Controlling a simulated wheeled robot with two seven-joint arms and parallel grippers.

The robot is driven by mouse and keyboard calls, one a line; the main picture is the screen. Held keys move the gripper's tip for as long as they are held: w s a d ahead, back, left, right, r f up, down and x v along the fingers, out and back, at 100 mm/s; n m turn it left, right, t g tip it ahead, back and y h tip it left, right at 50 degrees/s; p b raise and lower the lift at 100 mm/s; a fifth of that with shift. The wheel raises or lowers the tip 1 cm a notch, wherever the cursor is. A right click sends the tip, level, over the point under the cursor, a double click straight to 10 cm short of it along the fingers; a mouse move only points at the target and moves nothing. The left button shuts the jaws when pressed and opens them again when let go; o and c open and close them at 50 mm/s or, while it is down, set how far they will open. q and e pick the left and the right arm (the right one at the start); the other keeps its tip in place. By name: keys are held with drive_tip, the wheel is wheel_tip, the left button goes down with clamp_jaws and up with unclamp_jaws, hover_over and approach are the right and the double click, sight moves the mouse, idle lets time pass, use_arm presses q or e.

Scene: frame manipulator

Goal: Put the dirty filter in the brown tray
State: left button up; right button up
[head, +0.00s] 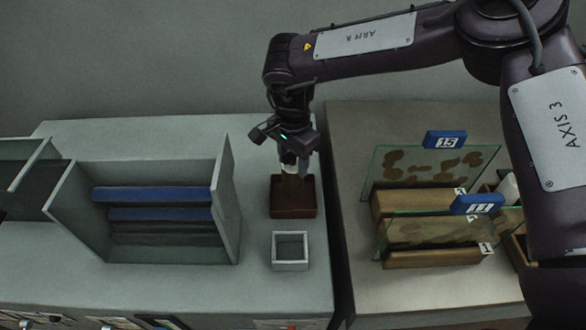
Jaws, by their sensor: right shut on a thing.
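The brown tray (293,212) is a small dark reddish-brown box on the grey counter, right of the open grey rack. My right gripper (291,165) points down over the tray's back part. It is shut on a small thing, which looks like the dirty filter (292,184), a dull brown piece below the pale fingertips. The filter shows within the tray's outline. It is small and dark, so I cannot tell whether it touches the tray floor. My left gripper is not in view.
A small grey square tray (290,266) stands in front of the brown tray. The grey rack (228,205) with blue-edged slats stands at left. Stained glass panels (425,166) with blue number tags stand in wooden holders on the right counter, beyond a gap.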

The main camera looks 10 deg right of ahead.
sight(293, 164)
wheel_tip(293, 164, down, 4)
drive_tip(key=shift+r+p, duration=0.2)
drive_tip(key=shift+p, duration=0.1)
drive_tip(key=shift+f, duration=0.1)
drive_tip(key=shift+f, duration=0.1)
drive_tip(key=o, duration=1.3)
drive_tip(key=shift+r, duration=0.25)
wheel_tip(293, 164, up, 12)
drive_tip(key=shift+f+b, duration=0.1)
drive_tip(key=shift+b, duration=0.95)
